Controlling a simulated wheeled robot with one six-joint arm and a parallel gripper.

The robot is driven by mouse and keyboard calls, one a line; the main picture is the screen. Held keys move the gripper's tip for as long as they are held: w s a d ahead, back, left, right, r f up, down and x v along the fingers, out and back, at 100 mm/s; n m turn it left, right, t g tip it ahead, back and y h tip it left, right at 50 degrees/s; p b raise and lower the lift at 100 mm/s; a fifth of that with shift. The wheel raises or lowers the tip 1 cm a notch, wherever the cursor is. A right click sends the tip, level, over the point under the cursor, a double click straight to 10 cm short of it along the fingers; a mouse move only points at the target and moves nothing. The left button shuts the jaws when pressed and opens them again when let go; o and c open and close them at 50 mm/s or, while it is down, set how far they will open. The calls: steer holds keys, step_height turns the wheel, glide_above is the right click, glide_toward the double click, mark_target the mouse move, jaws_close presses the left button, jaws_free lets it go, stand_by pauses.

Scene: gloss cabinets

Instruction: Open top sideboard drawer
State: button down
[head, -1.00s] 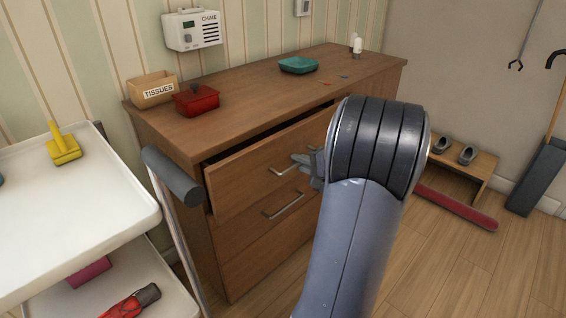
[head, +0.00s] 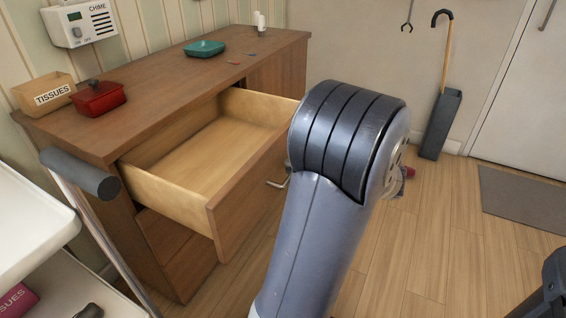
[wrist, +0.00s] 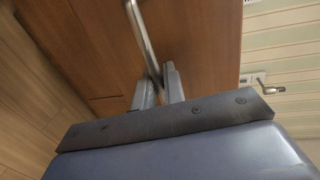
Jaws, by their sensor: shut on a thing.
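The wooden sideboard (head: 165,92) stands against the striped wall in the head view. Its top drawer (head: 215,150) is pulled well out, and its pale interior looks empty. The drawer's metal handle (head: 279,182) shows partly beside my arm. In the wrist view the handle (wrist: 142,38) runs between the two fingers of my gripper (wrist: 160,86), which is shut on it. My arm hides the gripper and part of the drawer front in the head view.
A white trolley (head: 35,225) with a grey handle stands close at the left.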

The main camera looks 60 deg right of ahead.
steer(key=shift+s, duration=0.2)
steer(key=c, duration=1.6)
jaws_free()
steer(key=shift+o, duration=0.2)
steer(key=p+v, duration=0.3)
steer(key=v, duration=0.7)
steer(key=shift+s, duration=0.35)
steer(key=shift+d, duration=0.1)
steer(key=shift+b+x, duration=1.5)
steer(key=shift+x, duration=4.1)
